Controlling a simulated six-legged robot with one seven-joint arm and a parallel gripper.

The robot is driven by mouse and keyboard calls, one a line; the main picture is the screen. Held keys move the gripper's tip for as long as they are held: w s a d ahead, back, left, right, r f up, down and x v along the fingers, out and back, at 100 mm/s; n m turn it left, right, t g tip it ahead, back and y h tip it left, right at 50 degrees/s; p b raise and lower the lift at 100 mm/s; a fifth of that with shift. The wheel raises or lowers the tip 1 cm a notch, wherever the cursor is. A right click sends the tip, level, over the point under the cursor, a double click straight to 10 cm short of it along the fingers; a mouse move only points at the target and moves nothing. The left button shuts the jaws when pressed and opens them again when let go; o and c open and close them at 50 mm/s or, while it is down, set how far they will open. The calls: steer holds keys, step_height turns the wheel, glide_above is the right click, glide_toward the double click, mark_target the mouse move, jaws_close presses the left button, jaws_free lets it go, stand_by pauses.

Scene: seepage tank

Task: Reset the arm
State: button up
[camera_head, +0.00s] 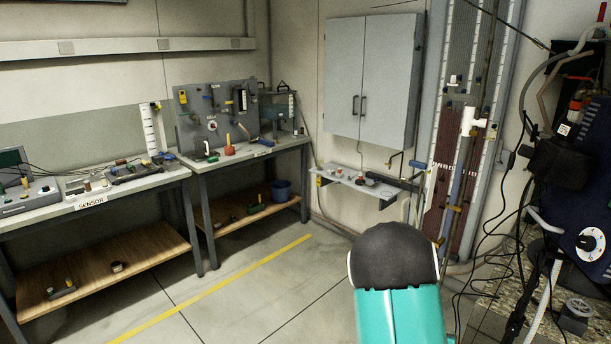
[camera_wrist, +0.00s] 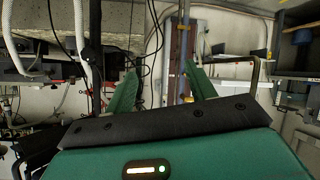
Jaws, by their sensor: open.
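My gripper (camera_wrist: 163,84) shows in the wrist view. Its two green fingers stand wide apart, and nothing sits between them. Behind the gap I see a reddish-brown upright panel and a thin vertical pipe, both beyond the fingertips. In the head view my teal and black arm link (camera_head: 397,285) rises at the bottom, right of centre. The gripper itself cannot be made out there.
Two workbenches with instruments (camera_head: 120,182) line the left walls. A grey cabinet (camera_head: 372,80) hangs above a small wall shelf (camera_head: 362,184). A tall panel (camera_head: 452,180) with pipes and dark equipment with hoses (camera_head: 575,170) stand at right. The floor around the yellow line (camera_head: 215,287) is clear.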

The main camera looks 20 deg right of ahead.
steer(key=w+a+r+n+t+y, duration=0.15)
steer(key=a+r+y, duration=0.25)
steer(key=a+r, duration=0.5)
steer(key=w+a+r+n+y, duration=0.15)
steer(key=a+r+y, duration=0.35)
steer(key=a, duration=0.9)
steer(key=s+a+r+n+g, duration=0.1)
steer(key=s+a+r+n, duration=0.1)
steer(key=s+a+r, duration=0.4)
steer(key=s+a+r+n+g+y, duration=0.1)
steer(key=s+a+r+n, duration=0.2)
steer(key=s+a+r, duration=0.3)
steer(key=s+a, duration=0.3)
steer(key=s, duration=0.2)
steer(key=shift+s, duration=0.35)
steer(key=shift+r+g, duration=0.1)
steer(key=shift+g, duration=0.15)
steer(key=c, duration=0.4)
steer(key=shift+d, duration=0.1)
steer(key=shift+d, duration=0.1)
